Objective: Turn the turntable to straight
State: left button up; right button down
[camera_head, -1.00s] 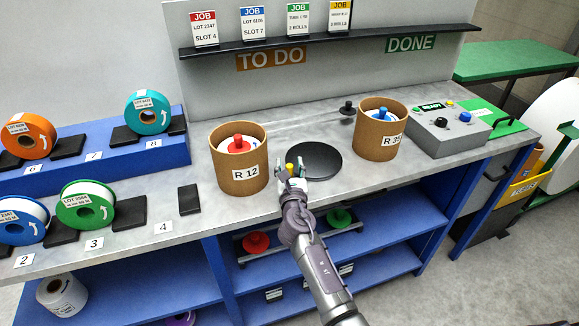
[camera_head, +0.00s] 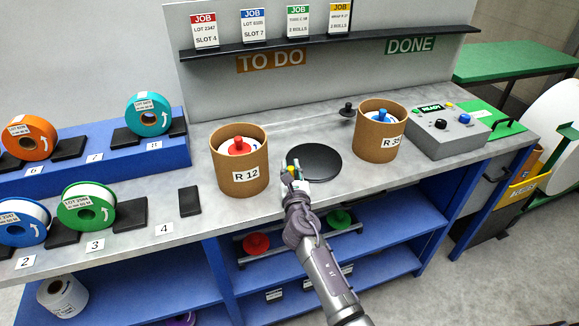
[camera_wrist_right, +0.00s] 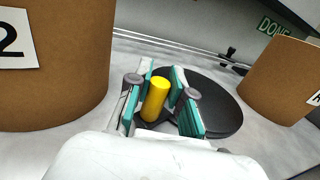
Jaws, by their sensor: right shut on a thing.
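The turntable is a flat black disc (camera_head: 318,160) on the grey bench between two brown drums; it also shows in the right wrist view (camera_wrist_right: 218,105). A yellow peg (camera_wrist_right: 155,100) stands upright at its near left edge. My right gripper (camera_head: 291,172) reaches over the bench's front edge and is shut on the yellow peg, with teal finger pads on either side of it in the right wrist view. The gripper covers most of the peg in the head view. My left gripper is not in view.
The R 12 drum (camera_head: 238,178) stands close left of the gripper, and another drum (camera_head: 380,143) stands right of the disc. A grey control box (camera_head: 447,135) is farther right. Tape rolls rest at the left. A small black knob (camera_head: 347,109) sits behind the disc.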

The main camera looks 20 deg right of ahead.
aim_at(309, 176)
jog(key=n+y+p, duration=0.1)
jog(key=s+d+n+y+p, duration=0.1)
jog(key=shift+s+d+r+y, duration=0.15)
jog(key=shift+s+d+y, duration=0.1)
jog(key=shift+y, duration=0.15)
jog(key=d+n+y, duration=0.1)
jog(key=y, duration=0.1)
jog(key=s+n+y+b, duration=0.1)
jog(key=s+d+f+n+y, duration=0.1)
jog(key=y, duration=0.1)
jog(key=shift+d+y+b, duration=0.3)
jog(key=shift+b, duration=0.05)
jog(key=d+n+g+y+b, duration=0.1)
jog(key=y+b, duration=0.1)
jog(key=b, duration=0.1)
jog(key=s+d+n+g+y+b, duration=0.1)
jog(key=d+n+y+b, duration=0.1)
jog(key=b, duration=0.2)
jog(key=d+n+g+y+b, duration=0.1)
jog(key=n+y+b, duration=0.1)
jog(key=b, duration=0.1)
jog(key=shift+s+d+g+y, duration=0.3)
jog(key=shift+g, duration=0.1)
jog(key=shift+d+r+b, duration=0.15)
jog(key=shift+d+b, duration=0.15)
jog(key=shift+b, duration=0.4)
jog(key=shift+d+r, duration=0.2)
jog(key=shift+d, duration=0.1)
jog(key=c, duration=1)
grip_release()
